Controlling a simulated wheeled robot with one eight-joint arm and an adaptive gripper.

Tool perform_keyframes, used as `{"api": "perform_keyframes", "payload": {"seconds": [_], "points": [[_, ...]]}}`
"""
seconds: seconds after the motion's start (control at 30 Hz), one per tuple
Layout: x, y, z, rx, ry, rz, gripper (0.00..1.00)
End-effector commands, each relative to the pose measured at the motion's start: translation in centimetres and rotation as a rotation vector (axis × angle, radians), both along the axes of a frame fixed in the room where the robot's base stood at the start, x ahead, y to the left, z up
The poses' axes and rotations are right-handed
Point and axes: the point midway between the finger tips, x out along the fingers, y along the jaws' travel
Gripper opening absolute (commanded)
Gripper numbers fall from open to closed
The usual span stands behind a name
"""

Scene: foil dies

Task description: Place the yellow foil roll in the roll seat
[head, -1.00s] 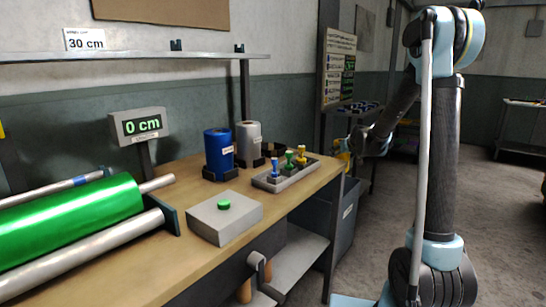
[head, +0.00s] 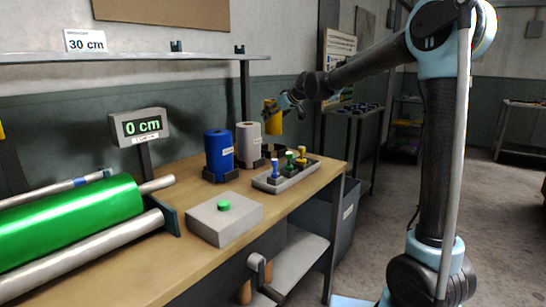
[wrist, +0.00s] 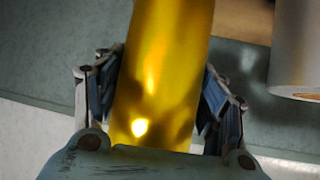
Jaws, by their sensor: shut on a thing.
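The yellow foil roll (head: 271,119) is upright or nearly so in the head view, held above the far right end of the bench. My gripper (head: 284,104) reaches it from the right and is shut around it. In the wrist view the shiny yellow roll (wrist: 160,70) fills the middle, with a finger of my gripper (wrist: 158,95) on each side. A dark seat (head: 273,151) stands below the held roll, beside the grey roll, and looks empty. It is partly hidden, so its inside cannot be seen.
The blue roll (head: 219,152) and the grey roll (head: 248,140) stand in dark seats left of the held roll. A tray of coloured-handled stamps (head: 285,175) and a box with a green button (head: 224,218) stand in front. A shelf (head: 150,56) runs above.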

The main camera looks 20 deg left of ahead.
Motion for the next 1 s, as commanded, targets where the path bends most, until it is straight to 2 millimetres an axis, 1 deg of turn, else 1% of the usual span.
{"api": "perform_keyframes", "payload": {"seconds": [0.07, 0.17, 0.3, 0.4, 0.63, 0.9, 1.0], "points": [[-0.3, 0.4, -0.1, 0.001, 0.000, 0.009, 0.26], [-0.4, 0.5, -1.4, 0.000, -0.001, 0.011, 0.26], [-0.3, 0.4, -3.7, 0.001, -0.001, 0.010, 0.26], [-0.3, 0.4, -4.9, 0.002, -0.001, 0.009, 0.26], [-0.3, 0.4, -6.2, 0.002, -0.001, 0.009, 0.26], [-0.3, 0.4, -9.4, 0.002, -0.001, 0.009, 0.26], [-0.3, 0.3, -9.7, 0.002, -0.001, 0.009, 0.26]]}}
